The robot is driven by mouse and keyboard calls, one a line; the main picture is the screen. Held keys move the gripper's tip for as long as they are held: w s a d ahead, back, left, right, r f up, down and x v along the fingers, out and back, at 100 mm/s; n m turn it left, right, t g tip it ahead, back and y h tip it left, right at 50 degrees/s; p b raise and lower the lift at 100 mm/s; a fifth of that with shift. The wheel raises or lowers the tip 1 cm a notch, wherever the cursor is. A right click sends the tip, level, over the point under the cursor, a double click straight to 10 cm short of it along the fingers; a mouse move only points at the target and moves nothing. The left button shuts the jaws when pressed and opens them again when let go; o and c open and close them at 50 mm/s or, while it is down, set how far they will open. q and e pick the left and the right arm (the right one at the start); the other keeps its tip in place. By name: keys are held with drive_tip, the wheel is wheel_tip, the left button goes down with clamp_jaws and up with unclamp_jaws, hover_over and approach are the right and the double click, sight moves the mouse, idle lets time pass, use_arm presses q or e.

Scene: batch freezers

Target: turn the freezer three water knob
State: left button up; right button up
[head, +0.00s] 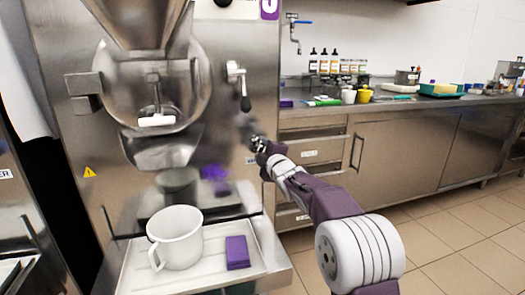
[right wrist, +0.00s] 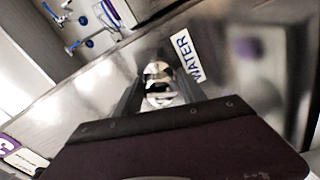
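The freezer (head: 222,120) is a steel machine with a purple "3" label (head: 269,8) at its top right. In the right wrist view, a shiny round metal water knob (right wrist: 158,86) sits beside the "WATER" label (right wrist: 187,58). My right gripper (head: 257,146) is at the freezer's right front edge. In the right wrist view its two fingers (right wrist: 160,92) are spread, one on each side of the knob. I cannot tell whether they touch it. In the head view the gripper and blur hide the knob. My left gripper is not in view.
A black-tipped lever (head: 243,90) is on the freezer front above my right gripper. A white jug (head: 176,238) and purple block (head: 237,252) stand on the freezer's tray (head: 205,272). A steel counter (head: 400,103) with bottles and cups stands behind right. The tiled floor at right is clear.

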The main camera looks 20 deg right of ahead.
drive_tip(key=shift+o, duration=0.2)
drive_tip(key=s, duration=0.9)
drive_tip(key=shift+d+r+p, duration=0.15)
drive_tip(key=shift+d+p, duration=0.1)
drive_tip(key=shift+p, duration=0.15)
drive_tip(key=shift+s, duration=0.1)
